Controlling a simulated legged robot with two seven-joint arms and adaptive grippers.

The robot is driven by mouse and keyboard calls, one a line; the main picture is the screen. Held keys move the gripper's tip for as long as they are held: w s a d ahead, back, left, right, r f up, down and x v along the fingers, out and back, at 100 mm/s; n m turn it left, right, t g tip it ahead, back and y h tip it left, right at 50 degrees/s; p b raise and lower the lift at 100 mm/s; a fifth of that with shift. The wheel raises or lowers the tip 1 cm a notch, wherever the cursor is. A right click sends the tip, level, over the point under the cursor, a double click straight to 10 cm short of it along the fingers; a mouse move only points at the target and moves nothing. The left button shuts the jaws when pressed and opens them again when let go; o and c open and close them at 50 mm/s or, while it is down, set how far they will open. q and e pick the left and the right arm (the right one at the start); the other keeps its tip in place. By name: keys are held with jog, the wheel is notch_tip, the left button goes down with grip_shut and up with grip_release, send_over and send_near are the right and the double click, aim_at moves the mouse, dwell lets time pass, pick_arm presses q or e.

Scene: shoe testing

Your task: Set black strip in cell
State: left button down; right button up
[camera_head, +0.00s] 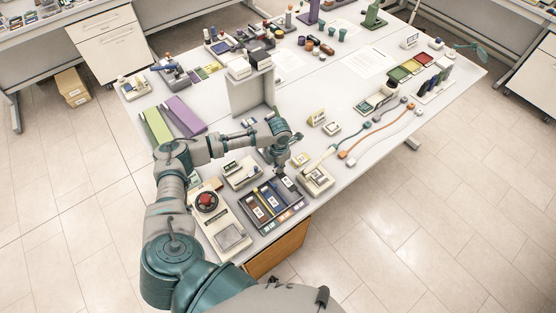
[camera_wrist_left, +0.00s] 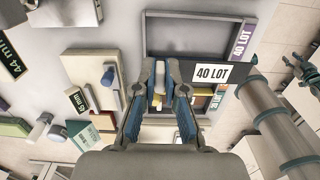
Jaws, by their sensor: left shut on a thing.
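My left gripper (camera_head: 285,180) reaches down over the dark sorting tray (camera_head: 246,198) near the table's front edge. In the left wrist view the gripper (camera_wrist_left: 160,80) is shut on a black strip (camera_wrist_left: 243,62) with a white "40 LOT" label. The strip sticks out to the right of the fingers, and its gripped part is hidden. The tray's grey rim (camera_wrist_left: 149,40) lies behind it. Coloured strips lie in several cells, partly hidden by the fingers. I cannot tell whether the held strip touches the tray.
A panel with a red button (camera_head: 207,201) stands left of the tray. A small light device (camera_head: 317,179) stands close to its right. Cables (camera_head: 378,127) run farther right. A dark hand-like part (camera_wrist_left: 300,66) shows at the wrist view's right edge.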

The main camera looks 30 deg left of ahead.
aim_at(281, 174)
pick_arm(q)
jog(key=shift+s+d+r, duration=0.2)
jog(key=shift+d, duration=0.1)
jog(key=shift+w+d+f, duration=0.1)
jog(key=shift+w, duration=0.1)
jog(key=shift+w+f, duration=0.15)
jog(key=shift+f, duration=0.15)
jog(key=shift+w+a+f+b, duration=0.15)
jog(key=shift+f+b, duration=0.2)
jog(key=shift+f, duration=0.2)
jog(key=shift+s+a+f+b, duration=0.15)
jog(key=shift+f+b, duration=0.15)
jog(key=shift+f, duration=0.25)
jog(key=f, duration=0.1)
jog(key=f+b, duration=0.1)
jog(key=shift+a+f, duration=0.25)
jog(key=shift+f, duration=0.3)
jog(key=shift+d+f, duration=0.1)
jog(key=shift+d, duration=0.35)
pick_arm(e)
jog(key=f, duration=0.1)
jog(key=s+f, duration=0.1)
jog(key=f, duration=0.1)
jog(key=shift+s+d, duration=0.3)
pick_arm(q)
jog(key=shift+a, duration=0.3)
pick_arm(e)
jog(key=shift+a+r, duration=0.1)
